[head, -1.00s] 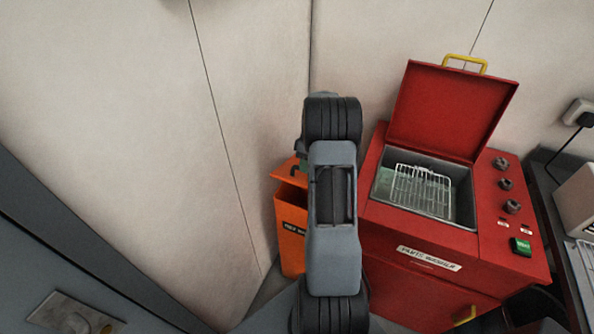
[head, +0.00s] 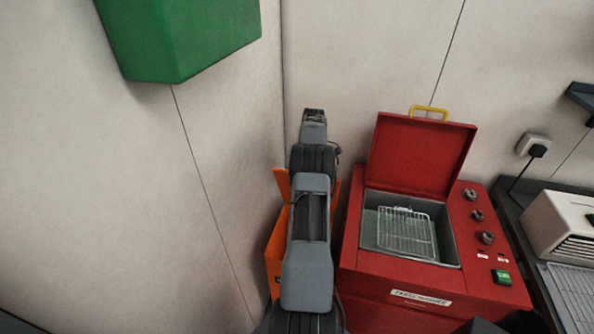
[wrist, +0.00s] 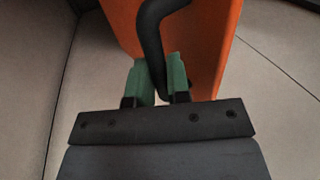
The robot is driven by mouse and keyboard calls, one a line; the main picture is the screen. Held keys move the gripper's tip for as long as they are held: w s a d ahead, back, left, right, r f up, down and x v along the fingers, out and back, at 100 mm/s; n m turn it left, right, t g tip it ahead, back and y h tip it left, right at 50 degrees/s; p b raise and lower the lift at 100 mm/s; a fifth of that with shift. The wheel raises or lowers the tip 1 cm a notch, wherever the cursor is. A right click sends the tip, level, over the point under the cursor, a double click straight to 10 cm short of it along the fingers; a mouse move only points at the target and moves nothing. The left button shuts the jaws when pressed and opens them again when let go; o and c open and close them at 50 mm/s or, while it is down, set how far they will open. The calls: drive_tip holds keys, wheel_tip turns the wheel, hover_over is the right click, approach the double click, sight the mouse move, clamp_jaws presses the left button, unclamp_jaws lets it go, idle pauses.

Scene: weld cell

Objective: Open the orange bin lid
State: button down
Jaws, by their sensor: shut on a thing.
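The orange bin (head: 274,256) stands against the wall, left of the red parts washer, mostly hidden behind my arm. Its orange lid (head: 281,183) is raised, with edges showing on both sides of my arm. In the wrist view, the lid (wrist: 207,45) is an orange panel with a bent black handle (wrist: 151,32). My gripper (wrist: 162,77) has its green fingers shut on this handle. My arm hides the gripper in the head view, along with most of the lid and the bin's opening.
The red parts washer (head: 375,287) stands close on the right, its own lid (head: 421,153) up and a wire basket inside. A green box (head: 185,35) hangs on the wall at upper left. A dark bench (head: 535,235) is at far right. Walls close in behind the bin.

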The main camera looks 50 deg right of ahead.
drive_tip(key=shift+w+d+f+p, duration=0.2)
drive_tip(key=shift+d+f, duration=0.1)
drive_tip(key=shift+d, duration=0.1)
drive_tip(key=shift+w+d+f+p, duration=0.1)
drive_tip(key=shift+d+f+p, duration=0.15)
drive_tip(key=shift+d, duration=0.15)
drive_tip(key=c, duration=1.5)
unclamp_jaws()
drive_tip(key=o, duration=0.3)
drive_tip(key=shift+w+d+f, duration=0.1)
drive_tip(key=shift+w+d, duration=0.15)
drive_tip(key=shift+d, duration=0.05)
drive_tip(key=shift+o, duration=0.5)
drive_tip(key=shift+s+a+r, duration=0.1)
drive_tip(key=shift+a+r, duration=0.05)
drive_tip(key=shift+r, duration=0.1)
